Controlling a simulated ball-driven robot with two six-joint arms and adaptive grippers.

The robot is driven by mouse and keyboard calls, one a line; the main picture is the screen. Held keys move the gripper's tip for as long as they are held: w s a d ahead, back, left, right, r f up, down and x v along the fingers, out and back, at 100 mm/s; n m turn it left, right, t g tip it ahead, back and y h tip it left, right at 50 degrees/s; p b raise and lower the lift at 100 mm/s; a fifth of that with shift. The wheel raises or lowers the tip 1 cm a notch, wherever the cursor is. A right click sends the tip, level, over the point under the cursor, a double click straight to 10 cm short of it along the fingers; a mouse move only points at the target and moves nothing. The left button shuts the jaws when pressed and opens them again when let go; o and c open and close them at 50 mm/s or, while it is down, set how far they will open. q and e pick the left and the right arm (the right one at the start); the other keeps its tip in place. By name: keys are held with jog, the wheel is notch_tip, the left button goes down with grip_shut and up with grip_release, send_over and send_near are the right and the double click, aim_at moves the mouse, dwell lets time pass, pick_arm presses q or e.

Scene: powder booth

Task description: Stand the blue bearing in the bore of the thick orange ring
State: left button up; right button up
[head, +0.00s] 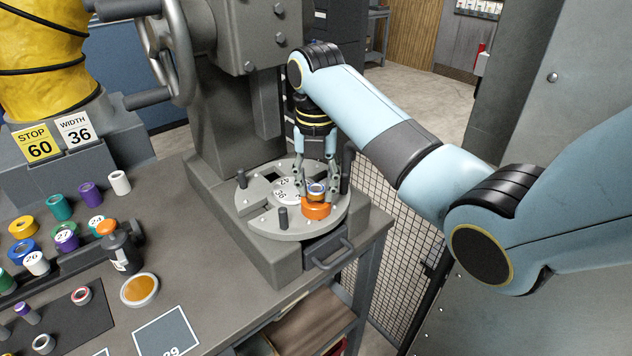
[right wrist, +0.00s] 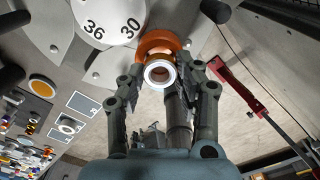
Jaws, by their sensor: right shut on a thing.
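The thick orange ring (head: 316,211) lies on the round grey plate of the machine, near its front right edge. The blue bearing (head: 316,188) sits between the fingertips of my right gripper (head: 317,192), directly over the orange ring. In the right wrist view the bearing (right wrist: 160,75) shows its pale round end between the fingers, with the orange ring (right wrist: 157,42) close behind it. My right gripper is shut on the bearing and points down. I cannot tell whether the bearing's lower end is inside the bore. My left gripper is not in view.
The round plate (head: 262,216) carries upright dark pegs (head: 283,217) and a white numbered disc (head: 287,190). A black bottle with an orange cap (head: 121,252), an orange-filled dish (head: 140,290) and several coloured rings stand on the left bench. A wire mesh fence is at the right.

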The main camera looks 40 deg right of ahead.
jog(key=shift+f, duration=0.6)
jog(key=o, duration=1.2)
notch_tip(320, 180, up, 8)
jog(key=shift+f, duration=0.25)
